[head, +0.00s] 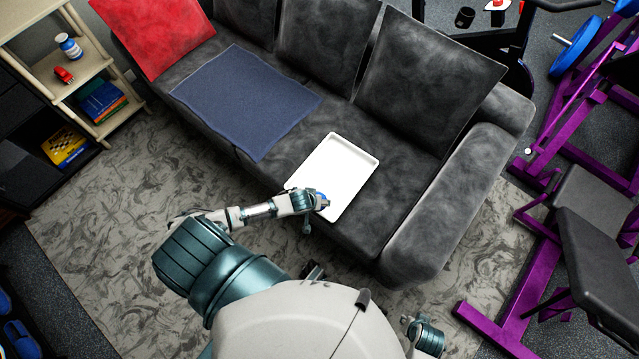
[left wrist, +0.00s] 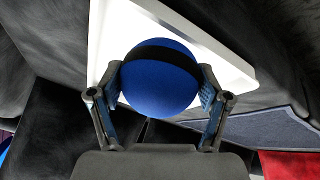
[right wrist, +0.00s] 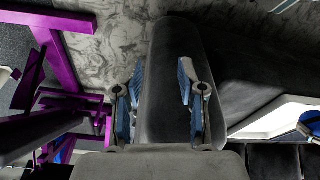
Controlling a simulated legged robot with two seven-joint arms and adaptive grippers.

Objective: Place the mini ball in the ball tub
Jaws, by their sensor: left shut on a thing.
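The mini ball is blue with a black band, and shows large in the left wrist view (left wrist: 160,88). My left gripper (left wrist: 160,78) is shut on it, one finger on each side. In the head view the ball (head: 321,199) and the left gripper (head: 318,203) are at the near edge of a shallow white rectangular tray (head: 340,165) on the sofa seat. The tray's visible inside is empty. No other tub-like container shows. My right gripper (right wrist: 160,92) is open and empty, with the sofa's arm beyond its fingers.
The dark grey sofa (head: 455,190) carries a blue cloth (head: 245,100) and a red cushion (head: 155,35). A wooden shelf (head: 85,70) stands at the left. Purple gym equipment (head: 535,270) stands at the right. Patterned rug (head: 110,240) covers the floor before the sofa.

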